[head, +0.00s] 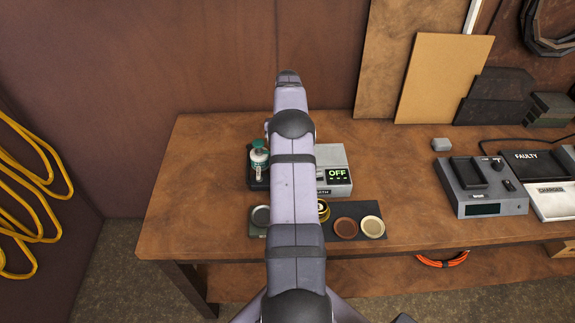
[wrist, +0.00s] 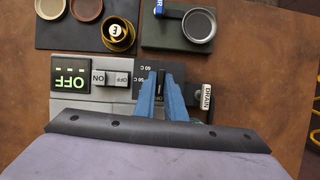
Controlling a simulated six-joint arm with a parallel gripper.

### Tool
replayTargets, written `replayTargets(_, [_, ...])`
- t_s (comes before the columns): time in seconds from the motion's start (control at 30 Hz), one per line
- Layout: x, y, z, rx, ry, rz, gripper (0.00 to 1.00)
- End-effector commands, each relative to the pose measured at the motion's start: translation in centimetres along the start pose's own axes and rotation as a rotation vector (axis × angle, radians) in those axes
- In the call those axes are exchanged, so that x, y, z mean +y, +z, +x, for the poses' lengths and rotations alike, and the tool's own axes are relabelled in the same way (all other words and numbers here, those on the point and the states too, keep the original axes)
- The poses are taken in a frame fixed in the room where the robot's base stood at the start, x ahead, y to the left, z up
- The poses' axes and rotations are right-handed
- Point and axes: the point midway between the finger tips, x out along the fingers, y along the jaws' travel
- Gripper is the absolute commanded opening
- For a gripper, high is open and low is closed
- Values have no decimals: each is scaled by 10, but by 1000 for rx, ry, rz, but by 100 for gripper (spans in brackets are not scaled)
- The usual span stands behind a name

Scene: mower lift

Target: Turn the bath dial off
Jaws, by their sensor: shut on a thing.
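The bath unit (head: 340,188) is a grey box on the bench, partly hidden behind my arm in the head view. Its display (head: 337,173) reads OFF in green; the display also shows upside down in the wrist view (wrist: 70,78). Beside the display is a switch (wrist: 111,78) marked ON and OFF. My gripper (wrist: 161,84) has its blue fingers over the dark panel with 50 C and 60 C marks. It is shut on the dark dial (wrist: 161,80), which shows only narrowly between the fingers. My arm hides the gripper and dial in the head view.
A DRAIN tag (wrist: 207,97) stands close beside the gripper. A dark tray (head: 376,212) with round dishes and a green block with a metal dish (wrist: 199,25) lie along the front. A FAULTY tray (head: 535,157) is far right.

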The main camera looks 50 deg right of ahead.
Motion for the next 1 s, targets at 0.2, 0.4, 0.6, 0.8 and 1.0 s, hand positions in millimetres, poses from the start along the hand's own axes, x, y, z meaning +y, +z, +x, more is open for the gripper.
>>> replayTargets(0.2, [0,-1,-2,6,24,-57,0])
replayTargets(0.4, [-1,-1,-2,7,30,-71,0])
replayTargets(0.6, [-1,-1,-2,8,30,-72,0])
replayTargets(0.8, [-1,-1,-2,7,29,-71,29])
replayTargets(1.0, [-1,0,-1,4,29,-70,29])
